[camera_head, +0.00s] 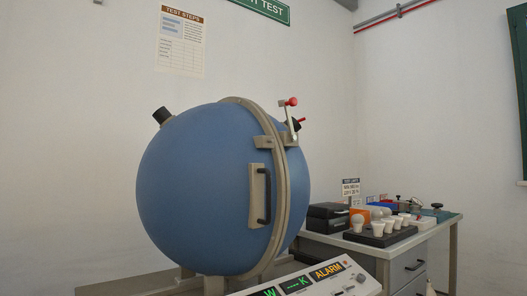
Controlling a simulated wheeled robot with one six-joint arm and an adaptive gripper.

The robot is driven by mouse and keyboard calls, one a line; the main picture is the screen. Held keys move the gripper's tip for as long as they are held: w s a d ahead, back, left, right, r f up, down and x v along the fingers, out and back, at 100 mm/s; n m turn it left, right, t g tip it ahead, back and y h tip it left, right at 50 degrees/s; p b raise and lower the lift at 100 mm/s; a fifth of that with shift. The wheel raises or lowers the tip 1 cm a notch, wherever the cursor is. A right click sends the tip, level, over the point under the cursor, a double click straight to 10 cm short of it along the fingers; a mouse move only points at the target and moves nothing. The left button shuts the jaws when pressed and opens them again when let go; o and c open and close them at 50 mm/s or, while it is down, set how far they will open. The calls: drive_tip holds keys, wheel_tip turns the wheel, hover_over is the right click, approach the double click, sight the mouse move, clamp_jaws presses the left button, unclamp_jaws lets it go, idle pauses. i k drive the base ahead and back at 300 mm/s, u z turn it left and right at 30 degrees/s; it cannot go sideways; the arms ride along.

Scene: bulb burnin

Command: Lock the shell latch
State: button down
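A large blue sphere shell (197,190) stands on the left and centre, with a beige flange ring (281,190) around its seam. The two halves appear to meet at the ring. The shell latch (290,121) is at the upper right of the ring: a light metal lever with a red knob at its top, standing roughly upright. I cannot tell whether the latch is engaged. A beige plate with a black handle (265,196) sits on the shell's front, left of the ring. My gripper is not in view.
A control panel (318,283) with lit displays, one reading ALARM, stands low in front of the shell. At right, a desk (443,222) holds a dark tray of bulbs (378,237), boxes and tools.

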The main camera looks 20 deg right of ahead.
sight(292, 101)
drive_tip(key=z, duration=0.55)
drive_tip(key=k, duration=0.65)
drive_tip(key=z, duration=0.95)
drive_tip(key=i, duration=0.95)
drive_tip(key=u, duration=0.5)
drive_tip(key=i, duration=0.5)
drive_tip(key=u, duration=0.5)
